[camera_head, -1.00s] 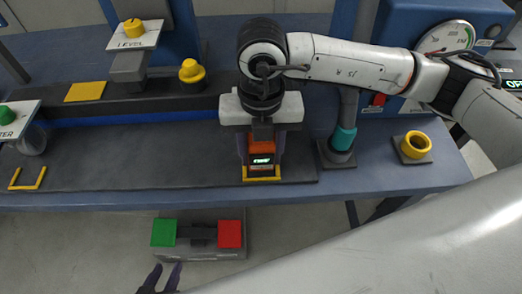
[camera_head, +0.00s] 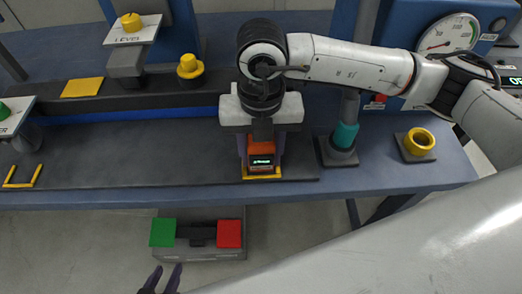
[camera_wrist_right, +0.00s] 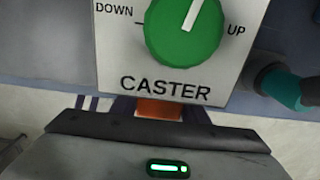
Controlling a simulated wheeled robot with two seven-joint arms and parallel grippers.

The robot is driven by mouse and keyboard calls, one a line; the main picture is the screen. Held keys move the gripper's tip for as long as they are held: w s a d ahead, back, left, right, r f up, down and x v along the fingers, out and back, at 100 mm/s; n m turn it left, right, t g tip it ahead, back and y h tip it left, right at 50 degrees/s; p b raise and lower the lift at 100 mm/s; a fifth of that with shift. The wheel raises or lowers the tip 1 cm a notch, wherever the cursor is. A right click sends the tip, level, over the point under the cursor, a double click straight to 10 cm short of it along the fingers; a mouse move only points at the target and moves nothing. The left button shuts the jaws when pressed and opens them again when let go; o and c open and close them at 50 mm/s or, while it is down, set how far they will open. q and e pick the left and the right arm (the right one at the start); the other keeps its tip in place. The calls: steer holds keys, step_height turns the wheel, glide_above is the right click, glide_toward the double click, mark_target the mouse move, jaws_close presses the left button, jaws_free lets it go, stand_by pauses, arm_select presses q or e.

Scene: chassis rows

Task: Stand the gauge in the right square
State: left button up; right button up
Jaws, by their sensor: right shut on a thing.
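The gauge (camera_head: 261,158) is an orange block with a small lit display, upright in the head view. My right gripper (camera_head: 262,140) is shut on it from above. The gauge is at the right square (camera_head: 262,177), a yellow corner outline on the bench mat; I cannot tell whether its base touches the mat. My left gripper (camera_head: 162,280) shows only dark fingertips, apart and empty, at the bottom edge.
Another yellow outline (camera_head: 22,177) is empty at the left. A teal-collared post (camera_head: 344,137) and a yellow ring (camera_head: 419,141) stand right of the gauge. The CASTER plate (camera_wrist_right: 115,60) has a green knob. A green-and-red pedal box (camera_head: 198,252) lies below the bench. The mat's middle is clear.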

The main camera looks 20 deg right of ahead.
arm_select(q)
steer(key=shift+f, duration=0.25)
stand_by(0.3)
arm_select(e)
steer(key=o, duration=1.3)
steer(key=shift+f, duration=0.1)
step_height(320, 180, up, 3)
steer(key=shift+f, duration=0.2)
step_height(320, 180, up, 6)
steer(key=shift+r+b, duration=0.15)
steer(key=shift+b, duration=0.15)
steer(key=shift+r, duration=0.75)
arm_select(q)
steer(key=shift+w+d+r, duration=0.3)
steer(key=shift+d+r, duration=0.1)
steer(key=shift+r, duration=0.25)
